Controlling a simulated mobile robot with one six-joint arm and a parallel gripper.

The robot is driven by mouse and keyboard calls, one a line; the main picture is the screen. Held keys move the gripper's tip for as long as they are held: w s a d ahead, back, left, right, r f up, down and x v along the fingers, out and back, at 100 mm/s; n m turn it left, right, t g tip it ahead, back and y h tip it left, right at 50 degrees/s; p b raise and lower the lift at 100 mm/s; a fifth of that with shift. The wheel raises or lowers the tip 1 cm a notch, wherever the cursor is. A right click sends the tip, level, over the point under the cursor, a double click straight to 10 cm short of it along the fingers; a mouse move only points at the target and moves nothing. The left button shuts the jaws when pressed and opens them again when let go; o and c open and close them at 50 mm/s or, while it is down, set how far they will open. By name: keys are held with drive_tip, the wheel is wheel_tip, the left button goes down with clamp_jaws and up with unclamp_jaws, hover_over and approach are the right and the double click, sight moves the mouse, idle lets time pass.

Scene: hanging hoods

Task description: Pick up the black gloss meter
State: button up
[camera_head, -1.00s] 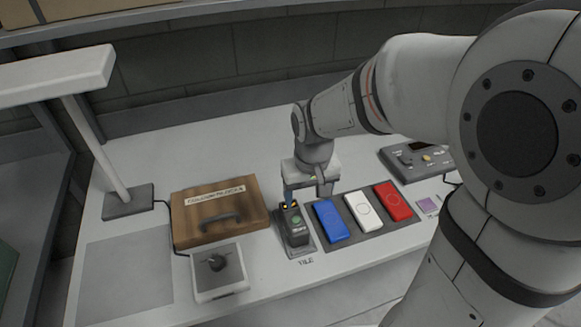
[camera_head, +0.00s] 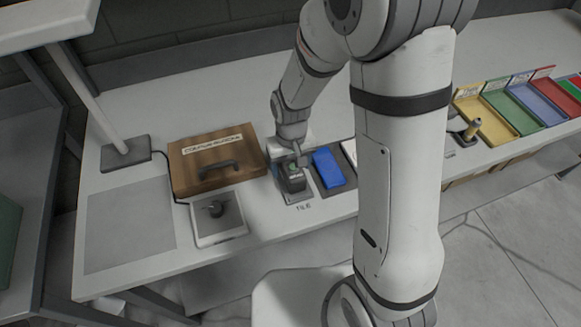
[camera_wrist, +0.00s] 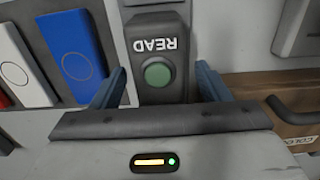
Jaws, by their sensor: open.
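The black gloss meter (camera_head: 293,182) stands on a grey pad marked TILE on the bench. It has a green button and the word READ, which show in the wrist view (camera_wrist: 158,46). My gripper (camera_head: 287,162) is over it, pointing down. In the wrist view, the two blue fingers of my gripper (camera_wrist: 162,75) are spread, one on each side of the meter's button end. Gaps show between fingers and meter, so it is not gripped. My gripper hides part of the meter in the head view.
A blue block (camera_head: 329,167) lies close right of the meter on a grey mat. A wooden case (camera_head: 183,181) is close on the left, with a white box with a dark knob (camera_head: 217,216) in front. Coloured trays (camera_head: 487,118) stand at far right.

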drive_tip(key=shift+f, duration=0.15)
drive_tip(key=c, duration=1.4)
